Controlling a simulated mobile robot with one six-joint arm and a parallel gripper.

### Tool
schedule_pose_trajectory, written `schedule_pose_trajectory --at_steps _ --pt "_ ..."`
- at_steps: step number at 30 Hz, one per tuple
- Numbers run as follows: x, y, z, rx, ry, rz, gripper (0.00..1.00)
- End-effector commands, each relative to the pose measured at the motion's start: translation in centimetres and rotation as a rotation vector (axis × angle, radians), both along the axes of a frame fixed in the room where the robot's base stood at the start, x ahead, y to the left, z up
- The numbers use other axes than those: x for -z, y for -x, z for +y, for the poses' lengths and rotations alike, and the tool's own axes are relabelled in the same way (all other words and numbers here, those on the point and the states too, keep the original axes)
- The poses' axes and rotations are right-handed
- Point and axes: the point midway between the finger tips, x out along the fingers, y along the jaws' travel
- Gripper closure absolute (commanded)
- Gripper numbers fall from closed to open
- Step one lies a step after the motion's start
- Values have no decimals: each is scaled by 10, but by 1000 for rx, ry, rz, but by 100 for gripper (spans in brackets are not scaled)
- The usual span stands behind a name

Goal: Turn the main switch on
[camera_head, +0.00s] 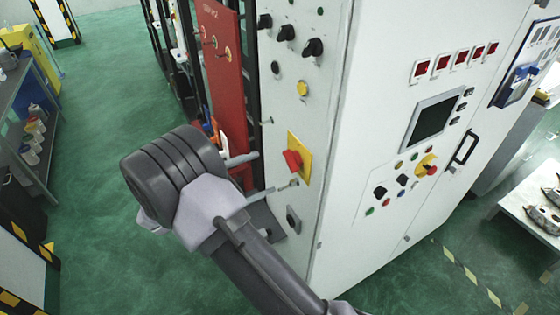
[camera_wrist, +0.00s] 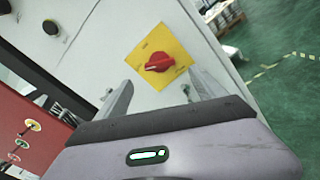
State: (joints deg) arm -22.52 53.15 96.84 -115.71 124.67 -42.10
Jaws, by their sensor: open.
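The main switch is a red rotary knob (camera_head: 292,160) on a square yellow plate (camera_head: 305,146), on the narrow side of the white cabinet. In the wrist view the red knob (camera_wrist: 160,62) sits near the middle of its yellow plate (camera_wrist: 176,46); its grip lies roughly across the picture, and the plate's lettering is too small to read. My gripper (camera_head: 277,168) is open in front of the plate. In the wrist view its two fingers (camera_wrist: 160,76) stand apart on either side of the knob, with nothing between them. I cannot tell their exact distance from the panel.
Black knobs (camera_head: 286,33) and a yellow button (camera_head: 302,89) are above the switch; another black knob (camera_head: 293,219) is below. A red panel (camera_head: 219,65) stands left. The cabinet front has another red-and-yellow switch (camera_head: 427,166). Green floor (camera_head: 110,110) is open at left.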

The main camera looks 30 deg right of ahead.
Motion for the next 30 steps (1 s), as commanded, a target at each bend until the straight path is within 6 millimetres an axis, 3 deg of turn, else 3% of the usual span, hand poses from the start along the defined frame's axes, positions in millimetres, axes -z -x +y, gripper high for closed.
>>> schedule_pose_trajectory --at_steps 3,9,20,23,30 --pt "-1 0 -34 4 0 1 20" --pt "-1 -2 -68 2 -1 0 20" --pt "0 -2 -76 0 -1 0 20" --pt "-1 -2 -76 0 -1 0 36" --pt "0 -2 -76 0 -1 0 82"
